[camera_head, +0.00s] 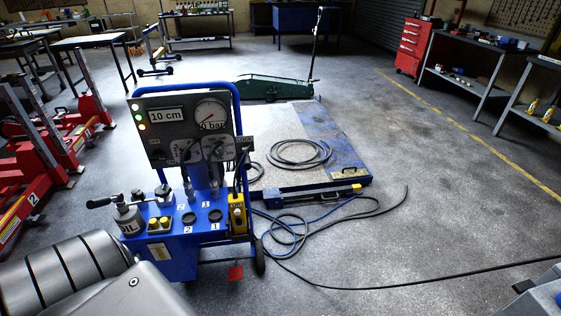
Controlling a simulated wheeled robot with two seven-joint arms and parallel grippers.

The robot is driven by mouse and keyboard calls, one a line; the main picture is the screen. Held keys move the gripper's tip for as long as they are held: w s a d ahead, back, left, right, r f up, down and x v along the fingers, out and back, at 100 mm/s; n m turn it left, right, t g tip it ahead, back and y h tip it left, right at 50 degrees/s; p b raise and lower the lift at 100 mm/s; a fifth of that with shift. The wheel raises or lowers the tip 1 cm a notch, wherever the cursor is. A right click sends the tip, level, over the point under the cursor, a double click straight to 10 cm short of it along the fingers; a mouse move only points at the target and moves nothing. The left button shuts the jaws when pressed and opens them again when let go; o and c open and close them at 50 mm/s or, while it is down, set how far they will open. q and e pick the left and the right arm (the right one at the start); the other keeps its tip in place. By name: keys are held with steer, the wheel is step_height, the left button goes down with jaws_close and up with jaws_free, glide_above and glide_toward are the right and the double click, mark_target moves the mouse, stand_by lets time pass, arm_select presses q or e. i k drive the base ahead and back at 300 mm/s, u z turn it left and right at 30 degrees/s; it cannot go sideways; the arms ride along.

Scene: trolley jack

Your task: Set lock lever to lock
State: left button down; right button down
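A blue wheeled control cart (172,262) stands left of centre, close in front of me. Its upright grey panel (160,125) has a "10 cm" display, a round gauge (211,114) reading near 0 bar, and a round dial (216,148) below. Small lettering that looks like "LOCK" (244,139) is at the panel's right edge. I cannot clearly make out the lock lever or its setting. A silver cylinder (128,218) with a black-handled lever (101,202) is on the cart's left top. Neither gripper shows; only a grey link of my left arm is at lower left.
Red lifting stands (60,140) are at left. Behind the cart is a blue-edged platform (335,150) with coiled hose (299,154). A green trolley jack (275,88) stands beyond. Hoses (375,285) cross the floor at right. A red cabinet (412,48) and benches line the back right.

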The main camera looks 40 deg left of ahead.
mark_target(247, 160)
steer(key=z, duration=0.55)
steer(key=k, duration=0.8)
steer(key=u, duration=1.65)
